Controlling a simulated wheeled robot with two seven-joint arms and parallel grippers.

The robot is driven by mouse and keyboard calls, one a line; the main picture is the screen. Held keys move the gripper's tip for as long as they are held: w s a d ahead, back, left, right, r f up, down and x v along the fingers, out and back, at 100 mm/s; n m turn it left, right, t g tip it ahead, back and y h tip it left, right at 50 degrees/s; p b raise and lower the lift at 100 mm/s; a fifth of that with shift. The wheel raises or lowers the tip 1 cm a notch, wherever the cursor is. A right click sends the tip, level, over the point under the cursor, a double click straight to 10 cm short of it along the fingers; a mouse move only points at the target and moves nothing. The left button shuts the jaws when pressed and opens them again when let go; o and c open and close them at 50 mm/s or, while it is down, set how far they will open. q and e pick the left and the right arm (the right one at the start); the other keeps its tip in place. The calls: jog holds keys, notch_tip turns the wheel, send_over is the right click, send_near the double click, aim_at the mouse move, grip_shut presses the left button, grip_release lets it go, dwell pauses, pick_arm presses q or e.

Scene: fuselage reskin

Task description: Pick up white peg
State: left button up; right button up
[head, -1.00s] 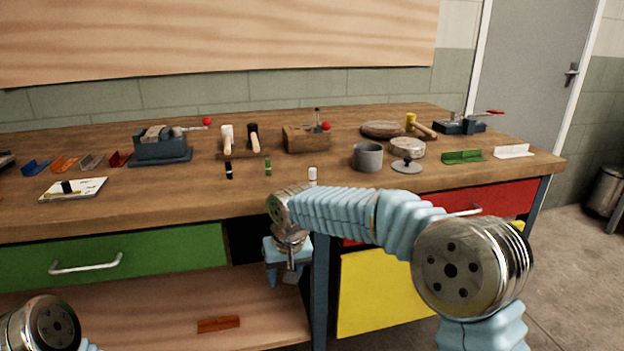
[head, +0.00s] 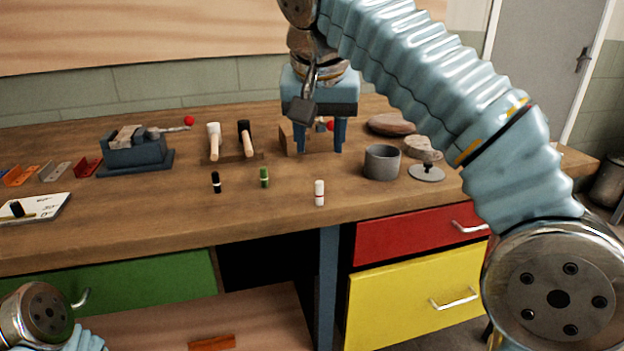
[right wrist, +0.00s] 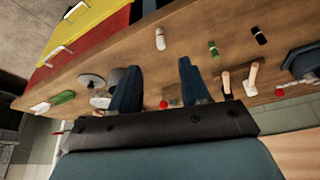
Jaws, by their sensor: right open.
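The white peg (head: 319,193) stands upright near the front edge of the wooden workbench (head: 270,215). It has a dark red band. It also shows in the right wrist view (right wrist: 160,39), ahead of the fingers and between their lines. My right gripper (head: 322,150) is open and empty, fingers pointing down, raised above the bench behind the peg and apart from it. The right wrist view shows both blue fingers (right wrist: 157,90) spread. Only a rounded joint of my left arm shows at the lower left; its gripper is out of view.
A green peg (head: 264,177) and a black peg (head: 216,182) stand left of the white peg. A grey cup (head: 381,162) is to its right. Two mallets (head: 214,143) and a vise (head: 138,150) are behind. The bench around the white peg is clear.

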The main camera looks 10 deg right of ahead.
aim_at(319, 183)
jog(key=x, duration=0.8)
jog(key=shift+w+d+f, duration=0.1)
jog(key=shift+w, duration=0.3)
jog(key=x, duration=0.5)
jog(key=shift+w+d, duration=0.1)
jog(key=shift+w, duration=0.2)
grip_shut()
